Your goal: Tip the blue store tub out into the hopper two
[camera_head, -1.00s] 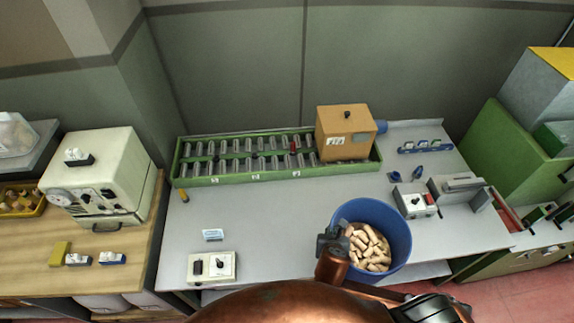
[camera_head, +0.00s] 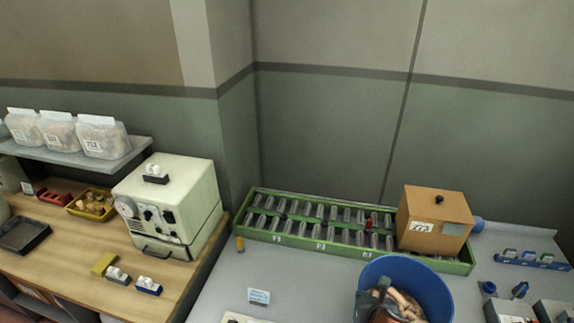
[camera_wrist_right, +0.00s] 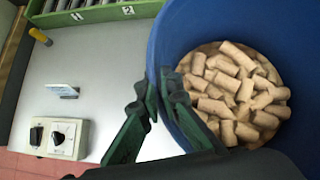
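The blue tub (camera_head: 432,278) is at the lower right of the head view, its bottom cut off by the frame edge. It holds many pale cork stoppers (camera_head: 405,303). In the right wrist view the tub (camera_wrist_right: 226,22) looks upright, with the corks (camera_wrist_right: 232,95) heaped inside. My right gripper (camera_head: 376,299) is at the tub's near left rim. In the wrist view its fingers (camera_wrist_right: 160,92) are shut on the wall, one on each side of the rim. No hopper two can be told for sure; labels 1 and 2 show on a green roller rack (camera_head: 290,240). My left gripper is not in view.
A brown box (camera_head: 436,208) with a black knob sits over the rack's right end. A cream machine (camera_head: 170,210) stands on the wooden bench at left. A small card (camera_head: 259,296) and a switch box (camera_wrist_right: 60,137) are on the grey table.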

